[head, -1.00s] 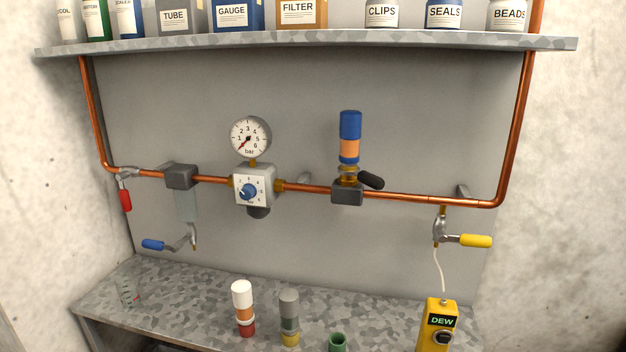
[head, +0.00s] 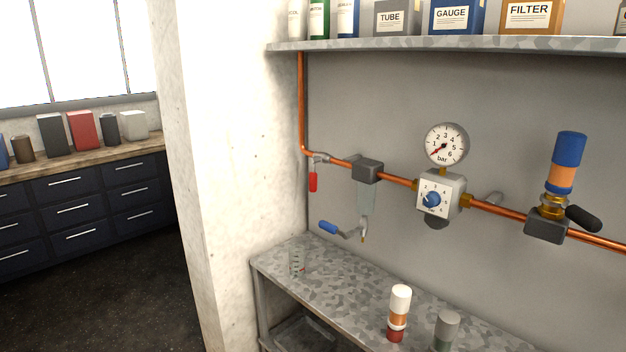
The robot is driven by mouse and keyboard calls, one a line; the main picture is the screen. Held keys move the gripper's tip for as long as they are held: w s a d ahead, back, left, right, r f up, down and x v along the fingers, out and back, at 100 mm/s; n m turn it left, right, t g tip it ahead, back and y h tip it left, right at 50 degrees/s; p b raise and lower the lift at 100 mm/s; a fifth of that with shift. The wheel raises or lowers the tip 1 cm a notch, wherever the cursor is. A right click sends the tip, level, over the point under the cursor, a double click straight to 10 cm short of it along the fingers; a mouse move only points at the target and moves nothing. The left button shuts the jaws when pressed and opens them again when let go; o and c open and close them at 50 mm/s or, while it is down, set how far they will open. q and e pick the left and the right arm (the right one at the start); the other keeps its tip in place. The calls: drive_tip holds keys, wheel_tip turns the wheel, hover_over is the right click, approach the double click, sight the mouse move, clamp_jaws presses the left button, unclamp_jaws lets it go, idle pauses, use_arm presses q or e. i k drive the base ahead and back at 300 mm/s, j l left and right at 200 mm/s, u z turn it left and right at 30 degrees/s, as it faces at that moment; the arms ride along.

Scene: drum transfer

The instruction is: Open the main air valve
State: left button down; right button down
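In the head view a copper pipe (head: 303,105) comes down the left of the grey panel and bends right. Just after the bend sits a valve with a red lever (head: 313,182), which hangs straight down, across the pipe's run. To its right are a grey filter block (head: 367,171) with a clear bowl, a regulator with a blue knob (head: 432,199) and a round pressure gauge (head: 446,144). The gauge's red needle points to the lower left, at the low end of its scale. Neither of my grippers is in view.
A lower valve has a blue lever (head: 328,227). A blue and orange cylinder (head: 565,163) stands on the pipe at right. The speckled bench (head: 340,285) holds a beaker and small cylinders. A shelf (head: 420,44) overhangs above; a wall edge (head: 215,180) stands left.

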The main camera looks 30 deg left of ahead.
sight(312, 175)
drive_tip(key=u, duration=0.2)
drive_tip(key=i+j+u, duration=0.1)
drive_tip(key=j+u, duration=0.25)
drive_tip(key=i+j+u, duration=0.15)
drive_tip(key=j+u, duration=0.25)
drive_tip(key=i+j+u, duration=0.1)
drive_tip(key=i+j, duration=0.15)
drive_tip(key=j, duration=0.2)
drive_tip(key=i+j+u, duration=0.1)
drive_tip(key=i+j, duration=0.15)
drive_tip(key=j, duration=0.2)
